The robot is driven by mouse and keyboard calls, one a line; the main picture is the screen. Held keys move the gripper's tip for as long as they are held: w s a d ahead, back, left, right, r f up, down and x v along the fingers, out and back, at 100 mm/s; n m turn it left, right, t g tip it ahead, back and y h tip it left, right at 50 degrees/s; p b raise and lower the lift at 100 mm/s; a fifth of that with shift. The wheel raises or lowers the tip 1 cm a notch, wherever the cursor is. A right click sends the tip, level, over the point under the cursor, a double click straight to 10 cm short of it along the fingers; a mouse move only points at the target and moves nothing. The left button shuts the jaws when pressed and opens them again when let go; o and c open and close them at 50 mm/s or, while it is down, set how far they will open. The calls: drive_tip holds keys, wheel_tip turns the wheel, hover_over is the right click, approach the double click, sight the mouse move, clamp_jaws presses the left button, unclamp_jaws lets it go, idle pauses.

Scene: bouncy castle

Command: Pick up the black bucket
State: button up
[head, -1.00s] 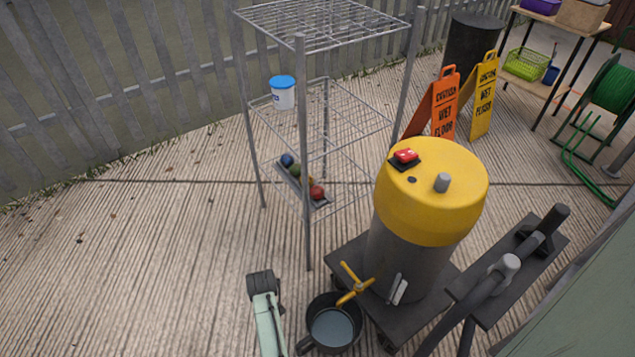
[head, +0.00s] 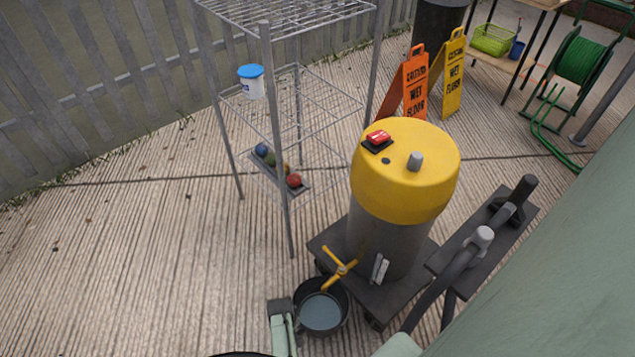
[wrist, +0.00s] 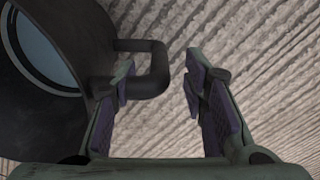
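The black bucket (head: 344,299) stands on the ground below the yellow tap of the grey and yellow tank, with a pale blue-grey round surface inside. In the wrist view its dark wall (wrist: 62,118) fills the left side, and its side handle (wrist: 157,70) juts out to the right. My gripper (head: 280,306) is just left of the bucket in the head view. In the wrist view my gripper (wrist: 164,82) is open. The handle lies at the gap between the fingertips, closer to the left finger. I cannot tell whether that finger touches it.
The tank (head: 402,190) sits on a dark wheeled base (head: 330,240) behind the bucket. A yellow tap (head: 340,268) overhangs the bucket. A wire shelf rack (head: 276,150) stands behind, with a white tub (head: 251,86). Ground to the left is clear.

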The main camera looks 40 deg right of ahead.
wheel_tip(320, 180, down, 2)
drive_tip(key=shift+f, duration=0.1)
drive_tip(key=shift+c, duration=0.6)
clamp_jaws()
idle(0.4)
drive_tip(key=shift+w, duration=0.1)
